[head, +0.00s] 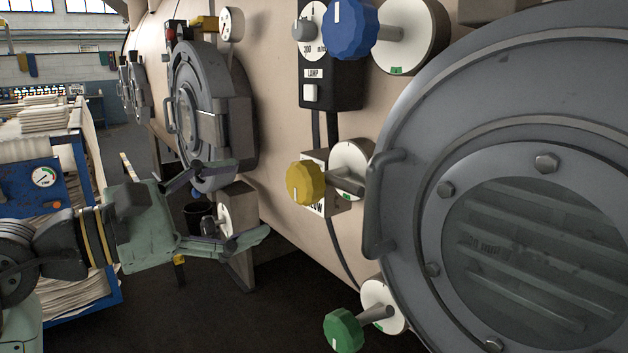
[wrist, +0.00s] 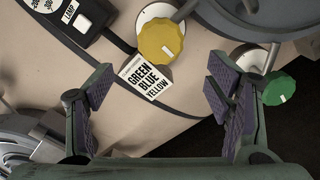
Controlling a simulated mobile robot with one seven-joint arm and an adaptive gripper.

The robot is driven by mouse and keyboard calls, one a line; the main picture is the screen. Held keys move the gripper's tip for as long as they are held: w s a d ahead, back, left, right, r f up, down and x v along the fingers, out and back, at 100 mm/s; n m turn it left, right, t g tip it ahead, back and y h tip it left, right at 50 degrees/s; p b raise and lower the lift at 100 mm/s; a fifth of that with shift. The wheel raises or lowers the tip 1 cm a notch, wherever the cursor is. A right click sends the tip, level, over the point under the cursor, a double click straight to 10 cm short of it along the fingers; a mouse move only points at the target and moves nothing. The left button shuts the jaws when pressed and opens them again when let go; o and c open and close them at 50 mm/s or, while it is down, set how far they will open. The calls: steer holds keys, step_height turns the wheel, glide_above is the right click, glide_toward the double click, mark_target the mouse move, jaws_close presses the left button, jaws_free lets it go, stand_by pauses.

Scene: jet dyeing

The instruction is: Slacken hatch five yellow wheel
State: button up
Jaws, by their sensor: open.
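The yellow wheel (head: 305,183) is a lobed knob on a grey stem, standing out from a round white dial on the beige vessel wall, left of the large near hatch (head: 408,150). In the wrist view the yellow wheel (wrist: 161,40) is at top centre, with a pale mark on its face. My gripper (head: 236,200) is open and empty, left of the wheel and apart from it. In the wrist view my gripper (wrist: 158,88) has its fingers spread wide, with the wheel beyond and above the gap. I cannot read a hatch number.
A blue wheel (head: 349,28) is above and a green wheel (head: 343,330) below, near the hatch rim. A label (wrist: 146,78) reads "GREEN BLUE YELLOW". A black lamp box (head: 330,75) hangs above with cables. A farther hatch (head: 205,110) and a blue cart (head: 50,185) stand left.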

mark_target(295, 187)
steer(key=p+x, duration=0.2)
steer(key=x, duration=0.8)
steer(key=shift+w+d, duration=0.1)
steer(key=shift+d, duration=0.2)
steer(key=shift+c, duration=0.4)
steer(key=c, duration=1.1)
